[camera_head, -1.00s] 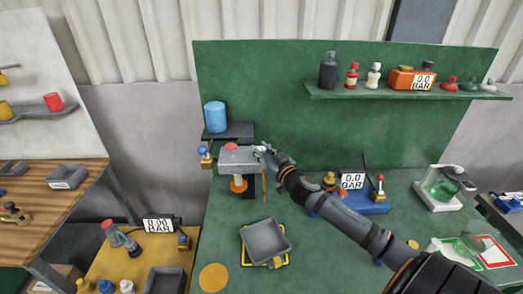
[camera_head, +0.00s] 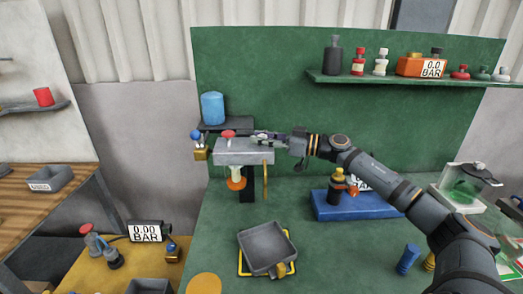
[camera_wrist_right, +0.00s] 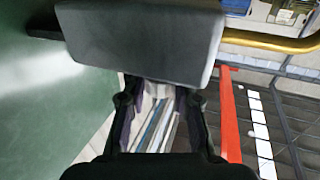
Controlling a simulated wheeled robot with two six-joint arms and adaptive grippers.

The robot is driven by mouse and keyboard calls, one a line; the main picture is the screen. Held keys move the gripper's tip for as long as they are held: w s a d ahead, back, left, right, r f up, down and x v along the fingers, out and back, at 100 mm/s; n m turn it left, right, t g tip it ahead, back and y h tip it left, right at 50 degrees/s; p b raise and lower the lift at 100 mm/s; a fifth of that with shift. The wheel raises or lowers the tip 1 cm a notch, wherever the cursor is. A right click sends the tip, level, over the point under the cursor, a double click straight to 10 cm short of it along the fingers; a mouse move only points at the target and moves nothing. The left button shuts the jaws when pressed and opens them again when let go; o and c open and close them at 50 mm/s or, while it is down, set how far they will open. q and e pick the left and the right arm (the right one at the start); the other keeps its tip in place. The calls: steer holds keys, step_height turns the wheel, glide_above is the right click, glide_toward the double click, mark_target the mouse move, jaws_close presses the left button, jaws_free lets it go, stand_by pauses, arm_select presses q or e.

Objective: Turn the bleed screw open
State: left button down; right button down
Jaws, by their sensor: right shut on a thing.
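A grey block (camera_head: 245,152) with a red cap (camera_head: 228,134) on top is mounted at the left of the green bench. My right gripper (camera_head: 268,138) reaches in from the right and lies level at the block's top right end. It is shut on a small part there, seemingly the bleed screw, which the fingers mostly hide. In the right wrist view the block (camera_wrist_right: 140,40) stands just beyond the gripper (camera_wrist_right: 158,95); the gripped part cannot be made out. A brass lever (camera_head: 265,177) hangs at the block's right end. My left gripper is not in view.
A brass valve with a blue knob (camera_head: 197,137) is at the block's left. A white and orange fitting (camera_head: 236,180) hangs below. A grey tray (camera_head: 265,248) sits in front, and a blue stand (camera_head: 350,206) to the right. A blue canister (camera_head: 212,108) stands behind.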

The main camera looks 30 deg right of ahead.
mark_target(262, 136)
steer(key=shift+r, duration=0.1)
stand_by(0.6)
steer(key=c, duration=1.1)
jaws_free()
steer(key=shift+d, duration=0.1)
steer(key=shift+o, duration=0.2)
step_height(262, 136, up, 10)
steer(key=shift+f, duration=0.1)
